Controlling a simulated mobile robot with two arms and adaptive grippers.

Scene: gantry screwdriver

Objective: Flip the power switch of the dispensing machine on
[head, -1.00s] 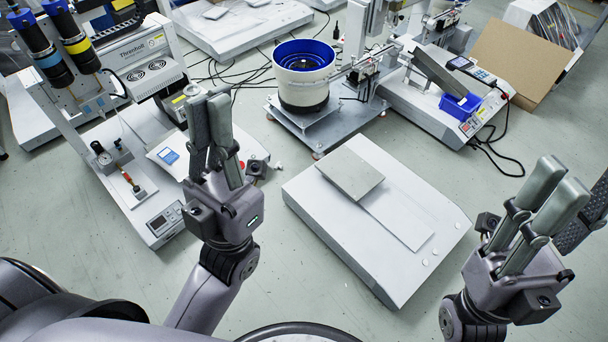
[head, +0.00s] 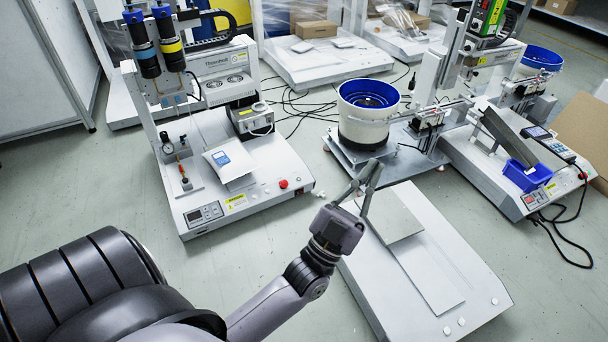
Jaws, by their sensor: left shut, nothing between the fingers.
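The dispensing machine (head: 262,197) stands at the left, a white gantry with two dark cartridges (head: 155,45) banded blue and yellow. Its base has a red round button (head: 283,184) near the right front corner and a display panel (head: 205,214) at the front left. A small dark part sits on its right end, too small to tell whether it is the power switch or how it is set. My left gripper (head: 374,166) is shut and empty, to the right of this machine and apart from it, in front of the white bowl feeder. My right gripper is out of view.
A low white machine base with a flat plate (head: 432,270) lies under and right of my left gripper. The blue-lined bowl feeder (head: 365,125) stands behind it. Another machine with a blue bin (head: 527,176) is at the right. Floor is clear in front of the dispensing machine.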

